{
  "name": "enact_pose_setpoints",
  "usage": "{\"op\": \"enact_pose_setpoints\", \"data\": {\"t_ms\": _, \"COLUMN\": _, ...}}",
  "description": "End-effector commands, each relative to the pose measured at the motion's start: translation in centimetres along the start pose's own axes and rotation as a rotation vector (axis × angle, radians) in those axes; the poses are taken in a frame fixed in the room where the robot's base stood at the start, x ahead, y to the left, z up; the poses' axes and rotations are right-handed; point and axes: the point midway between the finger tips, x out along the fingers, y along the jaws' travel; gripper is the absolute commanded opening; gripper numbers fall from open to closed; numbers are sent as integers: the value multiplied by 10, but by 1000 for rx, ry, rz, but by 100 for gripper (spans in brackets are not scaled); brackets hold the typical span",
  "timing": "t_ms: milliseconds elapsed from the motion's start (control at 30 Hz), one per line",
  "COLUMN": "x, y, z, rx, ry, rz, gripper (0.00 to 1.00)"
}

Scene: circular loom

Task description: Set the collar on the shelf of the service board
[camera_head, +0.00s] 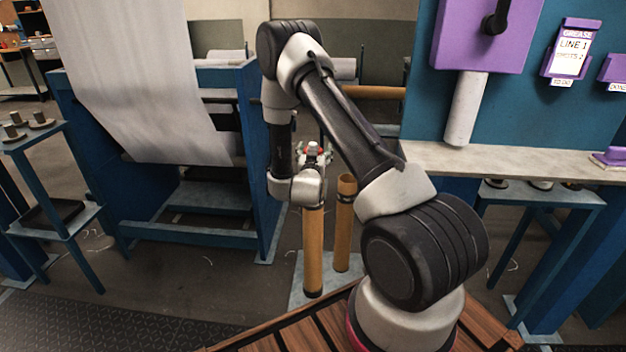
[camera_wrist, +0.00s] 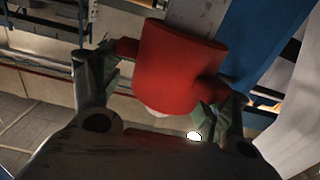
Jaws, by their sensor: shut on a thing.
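In the wrist view a red collar (camera_wrist: 178,65), a short thick cylinder with side lugs, sits between the fingers of my gripper (camera_wrist: 172,84), which is shut on it. In the head view my gripper (camera_head: 314,154) is near the middle of the picture, mostly hidden by my wrist; only a little red of the collar shows there. The blue service board (camera_head: 428,100) stands at the right, with a pale shelf (camera_head: 500,160) along its lower part. My gripper is left of the shelf and apart from it.
A purple box (camera_head: 487,30) with a black knob hangs on the board, a pale cylinder (camera_head: 465,108) below it. A grease tag (camera_head: 571,50) is further right. A purple item (camera_head: 608,160) sits at the shelf's right. Cardboard tubes (camera_head: 345,225) stand below my wrist. The blue loom frame (camera_head: 255,150) is left.

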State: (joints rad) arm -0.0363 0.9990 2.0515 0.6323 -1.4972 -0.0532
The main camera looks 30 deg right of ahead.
Motion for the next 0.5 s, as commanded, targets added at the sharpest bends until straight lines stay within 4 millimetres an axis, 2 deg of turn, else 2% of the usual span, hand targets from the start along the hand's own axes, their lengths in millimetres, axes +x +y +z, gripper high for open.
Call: {"op": "enact_pose_setpoints", "data": {"t_ms": 500, "x": 0, "y": 0, "z": -64, "rx": 1, "ry": 4, "rz": 1, "gripper": 19}}
